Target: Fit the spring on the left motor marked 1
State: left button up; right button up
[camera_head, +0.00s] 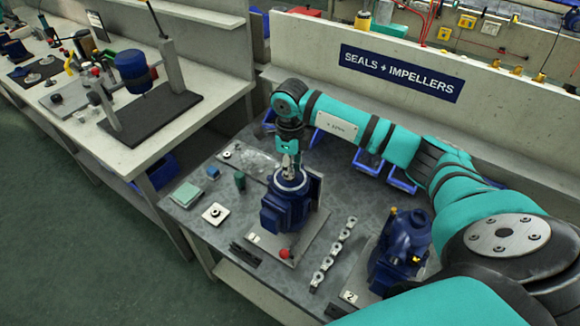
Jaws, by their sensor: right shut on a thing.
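The left motor (283,207) is a dark blue block standing upright on a grey base plate, with a small marked tag (254,239) at its front. A pale ring shows at its top. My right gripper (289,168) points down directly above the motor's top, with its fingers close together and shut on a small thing. That thing is probably the spring, but it is mostly hidden by the fingers and too small to make out. Whether it touches the motor's shaft I cannot tell. My left gripper is not in view.
A second blue motor (402,245), tagged 2, stands to the right. A row of metal parts (333,252) lies between the motors. A white square plate (215,214) and a teal pad (187,195) lie at the left. A red knob (284,253) is in front of motor 1. Blue bins line the back.

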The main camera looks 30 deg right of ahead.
jog(key=shift+f, duration=0.1)
dwell(0.8)
jog(key=o, duration=0.9)
jog(key=shift+o, duration=0.3)
jog(key=o, duration=1)
notch_tip(320, 180, up, 9)
jog(key=p, duration=0.4)
jog(key=shift+p, duration=0.3)
